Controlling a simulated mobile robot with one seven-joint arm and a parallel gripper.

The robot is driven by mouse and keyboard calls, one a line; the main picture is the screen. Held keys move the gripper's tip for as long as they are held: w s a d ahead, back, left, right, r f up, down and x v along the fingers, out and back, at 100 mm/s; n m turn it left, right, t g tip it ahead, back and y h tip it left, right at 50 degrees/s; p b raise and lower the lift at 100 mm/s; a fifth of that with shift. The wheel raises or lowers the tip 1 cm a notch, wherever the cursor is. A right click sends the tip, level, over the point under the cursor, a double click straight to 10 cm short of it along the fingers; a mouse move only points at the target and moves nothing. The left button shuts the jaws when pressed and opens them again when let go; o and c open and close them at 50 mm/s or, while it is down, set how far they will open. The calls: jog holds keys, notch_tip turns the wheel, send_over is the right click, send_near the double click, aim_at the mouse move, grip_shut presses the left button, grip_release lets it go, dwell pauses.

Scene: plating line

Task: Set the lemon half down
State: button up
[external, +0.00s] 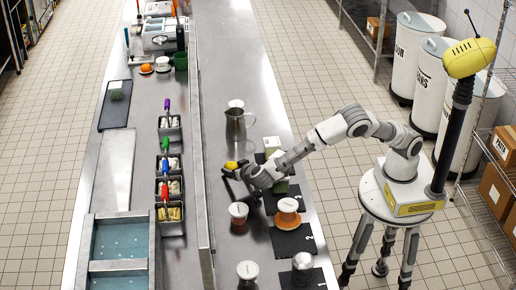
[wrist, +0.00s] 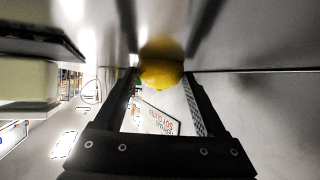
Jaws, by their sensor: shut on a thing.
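My gripper (external: 234,172) is low over the steel counter (external: 262,85), to the left of the row of black mats. It is shut on the yellow lemon half (external: 231,165). In the wrist view the lemon half (wrist: 162,70) sits between the fingertips, blurred at its far side. Whether its underside touches the counter cannot be told.
A metal pitcher (external: 237,124) stands beyond my gripper. A red cup with a white top (external: 239,211) stands nearer the camera. A raised steel ledge (external: 200,130) runs along the left.

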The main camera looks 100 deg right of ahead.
jog(key=o, duration=1.3)
jog(key=shift+o, duration=0.2)
